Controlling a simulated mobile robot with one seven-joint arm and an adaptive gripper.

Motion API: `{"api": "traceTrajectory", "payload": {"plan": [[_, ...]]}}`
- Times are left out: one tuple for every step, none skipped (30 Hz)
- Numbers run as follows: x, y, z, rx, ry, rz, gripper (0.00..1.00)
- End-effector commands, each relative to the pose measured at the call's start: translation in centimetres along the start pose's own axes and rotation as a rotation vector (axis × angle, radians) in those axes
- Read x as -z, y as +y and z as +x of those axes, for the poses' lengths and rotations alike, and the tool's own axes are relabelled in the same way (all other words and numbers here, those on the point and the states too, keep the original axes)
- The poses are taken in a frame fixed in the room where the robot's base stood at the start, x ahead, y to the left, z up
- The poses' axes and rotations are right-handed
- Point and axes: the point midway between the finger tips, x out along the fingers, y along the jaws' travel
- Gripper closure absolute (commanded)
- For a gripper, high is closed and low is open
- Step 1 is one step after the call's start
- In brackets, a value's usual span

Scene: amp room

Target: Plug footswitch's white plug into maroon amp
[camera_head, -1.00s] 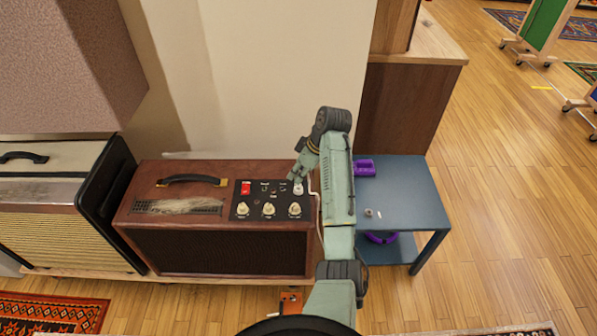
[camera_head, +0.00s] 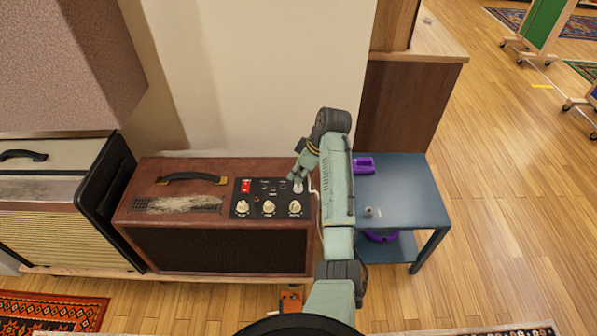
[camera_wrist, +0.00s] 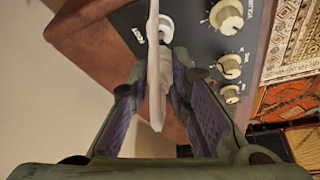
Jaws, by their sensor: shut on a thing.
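The maroon amp (camera_head: 215,245) stands against the wall, with a dark control panel of cream knobs, small sockets and a red switch on top. My gripper (camera_head: 297,180) is over the panel's right rear corner. In the wrist view my gripper (camera_wrist: 160,75) is closed around the white plug (camera_wrist: 154,80), with its pale cable alongside. The plug points at a round white part (camera_wrist: 165,28) on the panel. Whether it is inside a socket cannot be told. A small orange box (camera_head: 291,301), possibly the footswitch, lies on the floor, partly hidden by my arm.
A blue side table (camera_head: 410,205) stands right of the amp, with a purple object (camera_head: 364,165) and a small grey piece (camera_head: 371,211) on it. A cream amp (camera_head: 60,215) stands left. The wall rises close behind.

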Motion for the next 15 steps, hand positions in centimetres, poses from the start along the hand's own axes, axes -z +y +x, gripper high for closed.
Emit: {"api": "traceTrajectory", "payload": {"plan": [[-0.04, 0.00, 0.11, 0.000, 0.000, 0.000, 1.00], [-0.06, 0.00, 0.15, 0.000, 0.000, 0.000, 1.00], [-0.08, 0.00, 0.21, 0.000, 0.000, 0.000, 1.00], [-0.10, 0.00, 0.25, 0.000, 0.000, 0.000, 1.00], [-0.12, -0.01, 0.29, 0.000, 0.000, 0.000, 1.00], [-0.14, -0.01, 0.35, 0.000, 0.000, 0.000, 1.00], [-0.16, -0.01, 0.39, 0.000, 0.000, 0.000, 1.00], [-0.18, -0.01, 0.43, 0.000, 0.000, 0.000, 1.00], [-0.20, -0.01, 0.49, 0.000, 0.000, 0.000, 1.00], [-0.22, -0.01, 0.53, 0.000, 0.000, 0.000, 1.00], [-0.24, -0.01, 0.57, 0.000, 0.000, 0.000, 1.00], [-0.26, -0.01, 0.63, 0.000, 0.000, 0.000, 1.00], [-0.27, -0.01, 0.67, 0.000, 0.000, 0.000, 1.00], [-0.29, -0.01, 0.72, 0.000, 0.000, 0.000, 1.00], [-0.32, 0.00, 0.77, 0.000, 0.000, 0.000, 1.00]]}}
